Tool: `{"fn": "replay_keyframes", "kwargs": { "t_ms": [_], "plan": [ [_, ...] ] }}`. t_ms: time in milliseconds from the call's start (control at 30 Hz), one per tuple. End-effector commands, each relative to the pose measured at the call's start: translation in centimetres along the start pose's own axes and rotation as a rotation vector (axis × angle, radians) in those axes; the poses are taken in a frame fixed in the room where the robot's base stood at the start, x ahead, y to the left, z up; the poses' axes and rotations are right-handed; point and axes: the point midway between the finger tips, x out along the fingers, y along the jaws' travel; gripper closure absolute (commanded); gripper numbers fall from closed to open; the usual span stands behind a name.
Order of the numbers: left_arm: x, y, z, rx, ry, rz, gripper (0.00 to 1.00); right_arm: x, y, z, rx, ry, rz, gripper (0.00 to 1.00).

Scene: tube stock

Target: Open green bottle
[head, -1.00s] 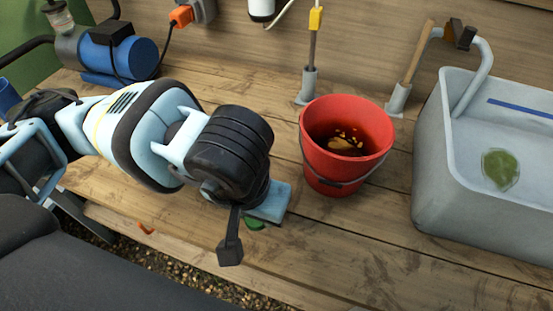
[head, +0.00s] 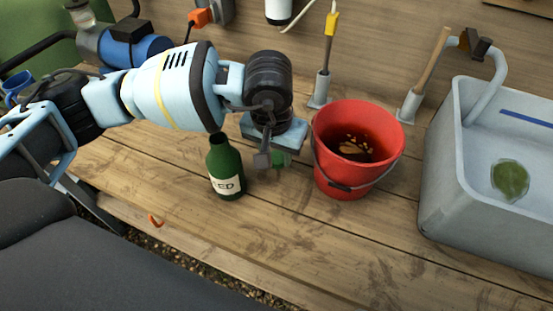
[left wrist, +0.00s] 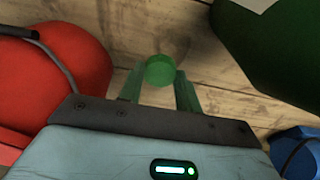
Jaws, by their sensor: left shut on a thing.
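The green bottle (head: 227,172) stands upright on the wooden bench in the head view, with a pale label on its side. Its neck top looks bare and dark. In the left wrist view, part of the bottle (left wrist: 275,55) fills the upper right. My left gripper (head: 281,161) is to the right of the bottle, apart from it and close to the red bucket. In the left wrist view its fingers (left wrist: 160,82) are shut on a round green cap (left wrist: 160,70). My right gripper is not in view.
A red bucket (head: 330,165) with dark liquid stands just right of the gripper. A grey sink (head: 440,190) is farther right.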

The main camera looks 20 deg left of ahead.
Motion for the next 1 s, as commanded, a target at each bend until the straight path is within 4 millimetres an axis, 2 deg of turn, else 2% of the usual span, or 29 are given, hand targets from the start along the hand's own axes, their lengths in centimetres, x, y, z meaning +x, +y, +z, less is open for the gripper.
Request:
{"fn": "replay_keyframes", "kwargs": {
  "t_ms": [67, 300, 700, 733, 867, 1000],
  "plan": [
    [0.3, -0.2, -0.6, -0.001, -0.001, -0.001, 0.94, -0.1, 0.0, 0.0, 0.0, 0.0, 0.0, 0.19],
    [3.4, -0.1, 0.1, -0.001, -0.001, 0.0, 0.94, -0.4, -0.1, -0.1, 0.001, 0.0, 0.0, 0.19],
    [4.0, -0.1, 0.1, 0.0, -0.001, 0.0, 0.94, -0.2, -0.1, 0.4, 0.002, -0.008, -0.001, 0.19],
    [4.0, -0.1, 0.1, 0.0, 0.0, 0.0, 0.64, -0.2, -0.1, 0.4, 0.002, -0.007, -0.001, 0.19],
    [3.9, -0.1, 0.1, 0.0, 0.0, 0.0, 0.47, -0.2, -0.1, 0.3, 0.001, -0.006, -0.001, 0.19],
    [3.9, -0.1, 0.1, 0.0, 0.0, 0.0, 0.44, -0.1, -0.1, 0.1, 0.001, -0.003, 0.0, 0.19]
  ]
}}
